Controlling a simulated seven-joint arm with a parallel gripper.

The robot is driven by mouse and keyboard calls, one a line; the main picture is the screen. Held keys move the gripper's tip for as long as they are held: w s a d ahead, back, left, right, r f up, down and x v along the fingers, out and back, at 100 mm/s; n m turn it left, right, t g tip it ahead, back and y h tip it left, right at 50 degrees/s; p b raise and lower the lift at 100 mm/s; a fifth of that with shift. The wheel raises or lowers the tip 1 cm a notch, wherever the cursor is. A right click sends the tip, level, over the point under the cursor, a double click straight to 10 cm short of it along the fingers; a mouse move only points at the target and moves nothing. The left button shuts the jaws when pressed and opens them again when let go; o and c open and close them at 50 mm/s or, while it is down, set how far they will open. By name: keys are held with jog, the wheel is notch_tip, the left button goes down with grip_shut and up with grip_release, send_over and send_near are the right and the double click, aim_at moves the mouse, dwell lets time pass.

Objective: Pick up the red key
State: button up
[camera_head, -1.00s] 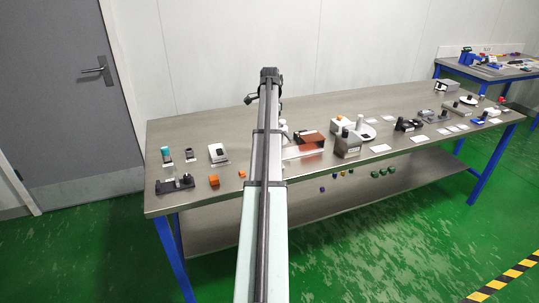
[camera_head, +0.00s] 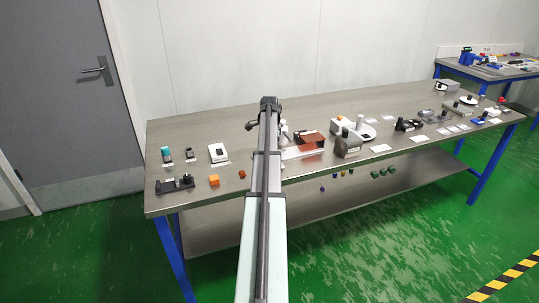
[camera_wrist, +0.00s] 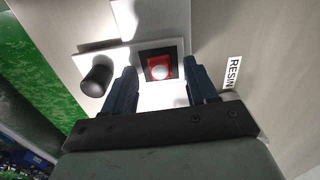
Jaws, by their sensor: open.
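In the wrist view a small red square piece (camera_wrist: 153,72) sits in a dark square frame on a white surface. It has a pale round spot on top, and I take it to be the red key. My gripper (camera_wrist: 161,70) is open, with one dark finger to each side of the red piece in the picture. Nothing is held between the fingers. Whether the fingertips are level with the piece or above it, I cannot tell. In the head view my arm covers my gripper, and I cannot make out the red key there.
A black round knob (camera_wrist: 97,78) on a white base stands left of the fingers. A RESIN label (camera_wrist: 232,73) lies to the right. In the head view a reddish-brown box (camera_head: 309,141) and an orange block (camera_head: 214,180) are on the long metal table (camera_head: 210,140).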

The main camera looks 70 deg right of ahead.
jog(key=shift+f, duration=0.25)
grip_shut()
dwell(0.3)
jog(key=shift+r, duration=0.1)
